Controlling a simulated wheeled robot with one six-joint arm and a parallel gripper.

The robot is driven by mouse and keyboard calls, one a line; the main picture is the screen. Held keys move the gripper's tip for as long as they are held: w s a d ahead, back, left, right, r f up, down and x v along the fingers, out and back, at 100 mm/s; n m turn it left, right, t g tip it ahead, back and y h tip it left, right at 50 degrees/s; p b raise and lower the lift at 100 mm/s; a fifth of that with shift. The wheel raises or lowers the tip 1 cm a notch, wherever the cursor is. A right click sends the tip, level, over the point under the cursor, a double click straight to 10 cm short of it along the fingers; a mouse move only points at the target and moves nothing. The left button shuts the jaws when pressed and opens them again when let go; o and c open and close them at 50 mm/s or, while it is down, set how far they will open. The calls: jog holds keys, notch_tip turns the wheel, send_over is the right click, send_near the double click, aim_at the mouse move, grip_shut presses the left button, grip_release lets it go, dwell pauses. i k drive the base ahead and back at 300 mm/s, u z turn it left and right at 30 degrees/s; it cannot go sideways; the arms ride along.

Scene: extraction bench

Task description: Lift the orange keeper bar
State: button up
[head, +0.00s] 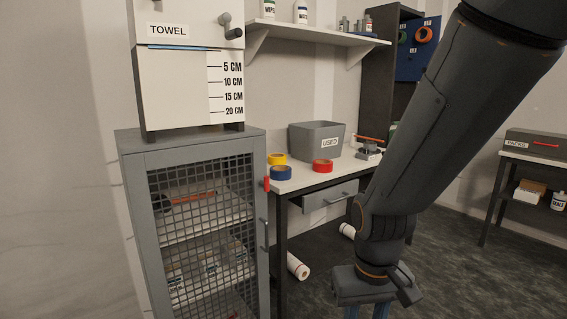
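A short orange-red upright bar (267,184) sits at the upper right edge of the grey mesh-door cabinet (192,140). Another thin orange bar (370,139) lies across a small device at the right end of the bench. A third orange strip (190,197) shows behind the mesh, on the cabinet's upper shelf. I cannot tell for sure which of them is the keeper bar. My gripper (367,312) hangs low in front of the bench, right of the cabinet and apart from all three. Its fingertips are cut off by the lower picture edge, so its opening is unclear.
Yellow, blue and red tape rolls (322,166) and a grey USED bin (317,139) stand on the bench (300,181). A TOWEL dispenser (190,70) sits on the cabinet. White paper rolls (298,266) lie on the floor. Floor right of my arm looks clear.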

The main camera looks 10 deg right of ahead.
aim_at(379, 141)
jog(key=z, duration=0.4)
jog(key=i, duration=0.8)
jog(key=z, duration=0.55)
jog(key=i, duration=1.6)
jog(key=u, duration=0.25)
jog(key=k, duration=0.3)
jog(key=u, duration=0.45)
jog(key=i, duration=0.95)
jog(key=z, duration=0.25)
